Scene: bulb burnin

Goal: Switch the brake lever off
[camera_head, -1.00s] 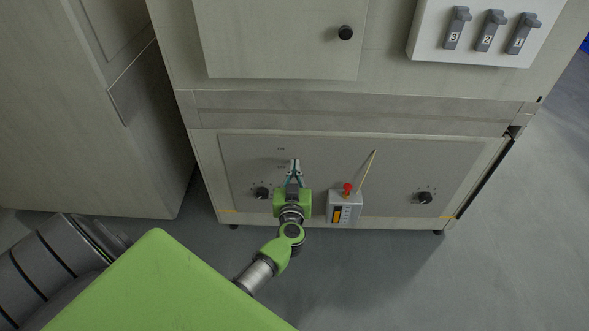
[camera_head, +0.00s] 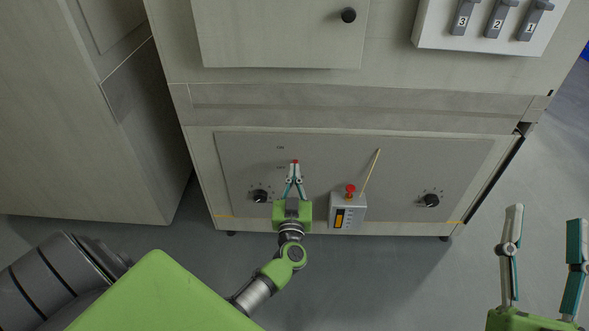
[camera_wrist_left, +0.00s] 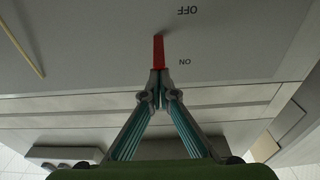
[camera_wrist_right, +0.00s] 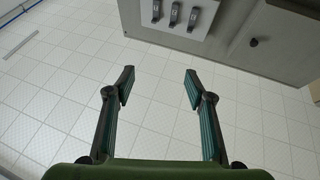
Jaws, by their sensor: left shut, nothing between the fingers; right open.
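The brake lever is a small red lever (camera_wrist_left: 159,52) on the grey panel. In the left wrist view it lies between the OFF and ON labels, just beyond my left fingertips. My left gripper (camera_wrist_left: 159,76) is shut and empty, its tips touching or nearly touching the red lever's end. In the head view, the left gripper (camera_head: 295,166) is over the left part of the panel, with a bit of the red lever (camera_head: 295,161) at its tips. My right gripper (camera_head: 541,225) is open and empty at the lower right, away from the cabinet; it also shows in the right wrist view (camera_wrist_right: 157,76).
A grey box with a red button (camera_head: 347,207) stands right of the left gripper, with a thin yellow rod (camera_head: 371,173) beside it. Black knobs (camera_head: 260,196) (camera_head: 431,200) flank them. A white panel with numbered switches (camera_head: 490,25) is at upper right. The floor is clear at right.

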